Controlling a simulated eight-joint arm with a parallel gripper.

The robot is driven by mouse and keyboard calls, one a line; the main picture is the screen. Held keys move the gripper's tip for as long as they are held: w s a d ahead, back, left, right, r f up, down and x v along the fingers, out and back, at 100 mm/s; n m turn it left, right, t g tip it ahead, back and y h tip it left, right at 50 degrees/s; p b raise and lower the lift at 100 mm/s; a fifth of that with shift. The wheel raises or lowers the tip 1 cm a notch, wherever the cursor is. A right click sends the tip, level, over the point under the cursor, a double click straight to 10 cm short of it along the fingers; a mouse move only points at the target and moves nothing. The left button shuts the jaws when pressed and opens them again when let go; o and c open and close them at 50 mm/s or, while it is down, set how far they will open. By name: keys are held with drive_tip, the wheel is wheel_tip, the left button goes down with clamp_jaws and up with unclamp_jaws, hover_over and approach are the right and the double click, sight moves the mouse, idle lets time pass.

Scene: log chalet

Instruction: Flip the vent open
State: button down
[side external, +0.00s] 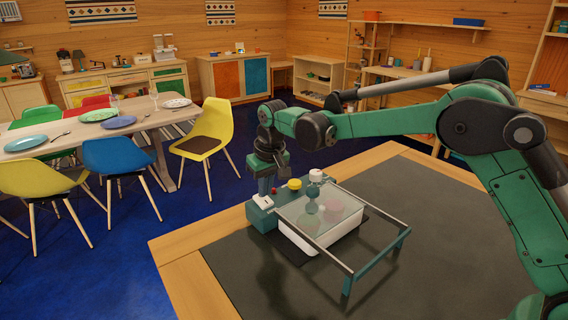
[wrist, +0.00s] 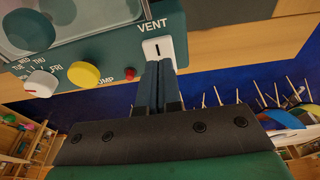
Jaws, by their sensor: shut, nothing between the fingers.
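The vent switch (wrist: 152,49) is a white plate with a small dark slot, under the word VENT on the teal control panel (wrist: 110,50) in the wrist view. The panel also shows in the side view (side external: 262,216), at the table's far edge. My gripper (wrist: 157,68) is shut and empty, its two dark fingers side by side. The fingertips are right at the lower edge of the white plate; I cannot tell whether they touch it. In the side view my gripper (side external: 264,187) points down over the panel, and the fingertips are hard to make out.
A yellow knob (wrist: 84,75), a red button (wrist: 130,73) and a white knob (wrist: 40,84) sit beside the switch. A glass-topped frame (side external: 345,262) over a white tray (side external: 296,238) adjoins the panel. The dark tabletop (side external: 430,235) is clear on the right.

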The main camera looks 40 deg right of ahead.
sight(267, 202)
drive_tip(key=shift+r, duration=2.5)
drive_tip(key=s+d+t, duration=0.2)
drive_tip(key=s, duration=0.8)
drive_tip(key=s+d+r+t, duration=0.1)
drive_tip(key=s+d+t, duration=0.1)
drive_tip(key=s, duration=0.8)
drive_tip(key=shift+s+t, duration=0.4)
drive_tip(key=shift+t, duration=0.1)
drive_tip(key=shift+d, duration=0.1)
